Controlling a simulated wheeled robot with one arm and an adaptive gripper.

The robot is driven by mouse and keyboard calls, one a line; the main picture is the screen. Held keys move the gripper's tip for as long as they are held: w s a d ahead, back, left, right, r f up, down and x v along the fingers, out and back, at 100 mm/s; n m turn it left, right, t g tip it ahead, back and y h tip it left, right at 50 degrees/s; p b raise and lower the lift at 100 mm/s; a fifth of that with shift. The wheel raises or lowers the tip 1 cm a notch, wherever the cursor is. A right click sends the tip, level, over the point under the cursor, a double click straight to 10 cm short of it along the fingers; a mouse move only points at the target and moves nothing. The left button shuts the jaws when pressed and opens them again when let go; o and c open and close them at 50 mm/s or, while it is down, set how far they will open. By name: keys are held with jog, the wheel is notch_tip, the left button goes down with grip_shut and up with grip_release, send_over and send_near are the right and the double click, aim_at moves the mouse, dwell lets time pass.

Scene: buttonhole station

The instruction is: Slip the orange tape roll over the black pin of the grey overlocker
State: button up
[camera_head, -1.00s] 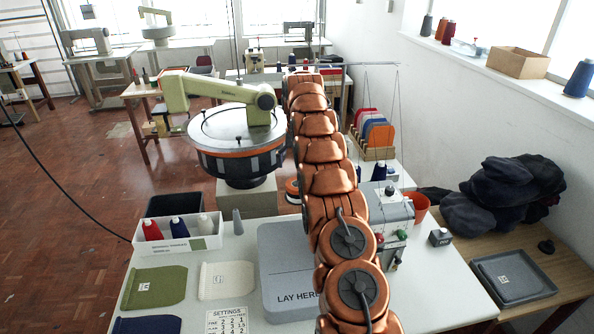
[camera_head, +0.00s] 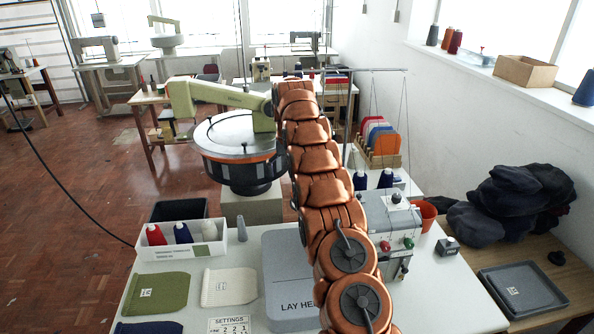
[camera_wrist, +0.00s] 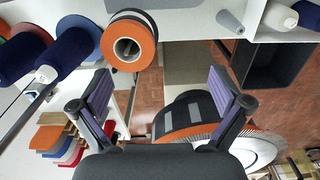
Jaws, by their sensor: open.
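In the wrist view the orange tape roll (camera_wrist: 128,42), with a pale core and dark bands, sits at the edge of a white tabletop. My gripper (camera_wrist: 158,90) is open and empty, its two dark fingers spread wide. The roll lies beyond the fingertips, left of the middle of the gap, and is not between them. In the head view my arm hides the roll and the gripper. The grey overlocker (camera_head: 385,222) stands on the white table right of my arm. I cannot clearly make out its black pin.
Navy cones (camera_wrist: 75,40) stand left of the roll in the wrist view. The round green-armed machine (camera_head: 238,145) stands close behind my arm.

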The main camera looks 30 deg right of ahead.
jog(key=s+a+f+n+b, duration=0.2)
jog(key=a+f+b, duration=0.3)
jog(key=a, duration=0.7)
jog(key=s+a+f+n+b, duration=0.2)
jog(key=a+f+b, duration=0.3)
jog(key=a+f, duration=0.4)
jog(key=shift+s+a+n, duration=0.35)
jog(key=shift+a+n, duration=0.15)
jog(key=shift+a, duration=1.3)
jog(key=s+r+m, duration=0.1)
jog(key=s+r, duration=0.4)
jog(key=s, duration=0.5)
jog(key=s+r, duration=0.5)
jog(key=s, duration=0.5)
jog(key=s+a+f+g, duration=0.1)
jog(key=s, duration=1.1)
jog(key=s+a+n, duration=0.1)
jog(key=s+a, duration=0.1)
jog(key=s, duration=1.1)
jog(key=shift+s+a+f+g, duration=0.15)
jog(key=shift+a+f+g, duration=0.05)
jog(key=shift+f+g, duration=0.2)
